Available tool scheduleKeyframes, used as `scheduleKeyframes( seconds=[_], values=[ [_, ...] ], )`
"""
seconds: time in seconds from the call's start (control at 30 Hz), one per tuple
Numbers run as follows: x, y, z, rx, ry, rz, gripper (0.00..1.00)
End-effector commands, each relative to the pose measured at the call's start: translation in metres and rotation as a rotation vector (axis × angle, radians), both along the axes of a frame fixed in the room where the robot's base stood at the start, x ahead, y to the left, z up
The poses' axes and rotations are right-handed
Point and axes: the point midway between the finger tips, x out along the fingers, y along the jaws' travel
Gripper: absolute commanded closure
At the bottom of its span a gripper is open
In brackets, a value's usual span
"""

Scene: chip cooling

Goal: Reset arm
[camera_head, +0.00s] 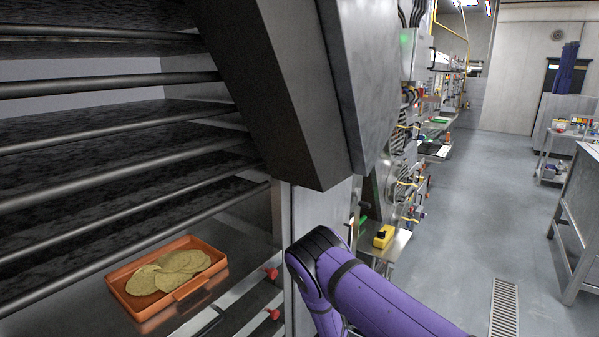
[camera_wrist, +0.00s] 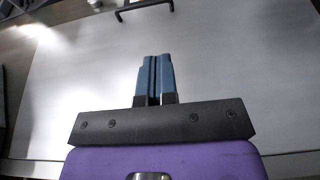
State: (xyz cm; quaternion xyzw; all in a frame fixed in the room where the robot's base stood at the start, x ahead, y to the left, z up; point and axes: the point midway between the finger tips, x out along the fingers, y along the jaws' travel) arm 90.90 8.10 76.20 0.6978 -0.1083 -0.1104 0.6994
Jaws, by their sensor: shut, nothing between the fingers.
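My purple arm shows at the bottom middle of the head view, bent at a dark joint in front of the machine. My gripper is not seen in the head view. In the wrist view my gripper (camera_wrist: 154,79) has its two blue fingers together, with nothing between them. The fingers are over a flat, pale grey metal surface (camera_wrist: 80,75) and appear clear of it. A dark handle (camera_wrist: 143,6) shows at the top edge of that view.
An orange tray (camera_head: 177,303) of round, flat chips (camera_head: 172,270) sits on the metal shelf under the rack (camera_head: 120,133) at left. Red knobs (camera_head: 271,273) stick out near it. A yellow box (camera_head: 383,237) lies beyond my arm. The grey aisle floor (camera_head: 470,210) at right is open.

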Motion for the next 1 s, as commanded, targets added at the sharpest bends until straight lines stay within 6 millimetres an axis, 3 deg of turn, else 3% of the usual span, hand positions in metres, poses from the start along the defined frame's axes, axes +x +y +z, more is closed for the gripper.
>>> scheduleKeyframes(
  seconds=[0.37,0.57,0.77,1.0],
  values=[
    [0.008,-0.015,0.039,0.006,-0.015,-0.098,1.00],
    [0.012,-0.029,0.071,0.015,-0.021,-0.183,1.00],
    [0.014,-0.051,0.120,0.035,-0.023,-0.312,1.00],
    [0.002,-0.092,0.203,0.092,0.003,-0.535,1.00]
  ],
)
